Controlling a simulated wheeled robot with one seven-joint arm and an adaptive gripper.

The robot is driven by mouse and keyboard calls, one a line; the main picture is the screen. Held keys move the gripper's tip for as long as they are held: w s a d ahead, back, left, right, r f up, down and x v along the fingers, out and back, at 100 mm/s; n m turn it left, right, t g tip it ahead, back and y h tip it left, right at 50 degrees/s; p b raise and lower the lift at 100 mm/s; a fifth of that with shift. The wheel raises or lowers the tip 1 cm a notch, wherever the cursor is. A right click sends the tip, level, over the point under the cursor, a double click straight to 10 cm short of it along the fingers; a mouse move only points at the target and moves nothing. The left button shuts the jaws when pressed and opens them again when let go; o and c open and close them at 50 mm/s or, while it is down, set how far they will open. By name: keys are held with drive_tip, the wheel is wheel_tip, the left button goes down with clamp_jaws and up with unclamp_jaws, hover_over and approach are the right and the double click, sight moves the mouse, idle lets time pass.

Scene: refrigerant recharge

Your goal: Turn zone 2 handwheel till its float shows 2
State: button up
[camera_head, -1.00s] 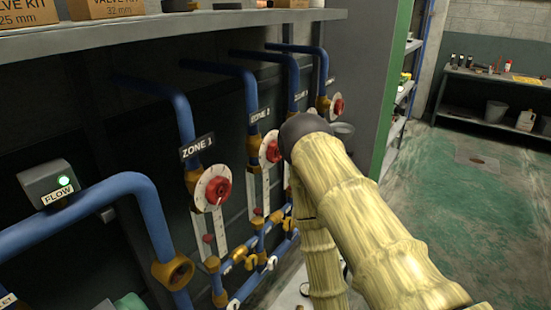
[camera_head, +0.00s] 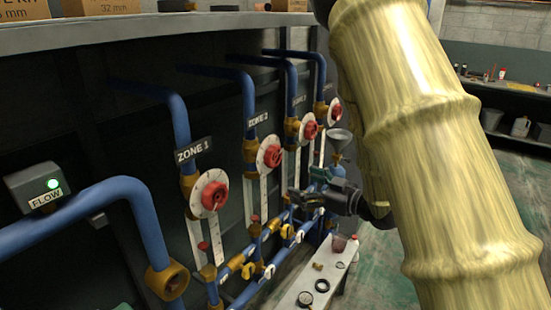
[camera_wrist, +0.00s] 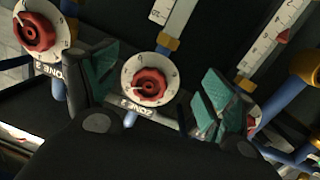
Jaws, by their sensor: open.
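The zone 2 handwheel (camera_head: 271,155) is red on a white numbered dial, second from the front in the head view. Below it, the zone 2 sight tube (camera_head: 254,195) has a small red float (camera_head: 255,218) low on it; its reading is too small to tell. My gripper (camera_head: 294,195) is dark and to the right of that tube, lower than the wheel. In the wrist view, which is upside down, my gripper (camera_wrist: 158,88) is open and empty. The zone 2 handwheel (camera_wrist: 150,86) shows between its teal-padded fingers, beyond them; I see no contact.
The zone 1 handwheel (camera_head: 214,195) is nearer, and the zone 3 handwheel (camera_head: 309,131) and another wheel (camera_head: 336,111) are farther. Blue pipes, yellow valves (camera_head: 249,270) and a low white bench (camera_head: 297,305) lie below. A shelf (camera_head: 150,32) overhangs the pipes.

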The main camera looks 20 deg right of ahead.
drive_tip(key=n+y, duration=0.2)
approach(277, 157)
drive_tip(key=p+x, duration=0.3)
drive_tip(key=x, duration=0.7)
drive_tip(key=shift+w+a+r+p, duration=0.1)
drive_tip(key=shift+a+r+p, duration=0.05)
drive_tip(key=shift+a+p, duration=0.15)
drive_tip(key=shift+c, duration=0.2)
drive_tip(key=shift+d, duration=0.1)
drive_tip(key=c, duration=1)
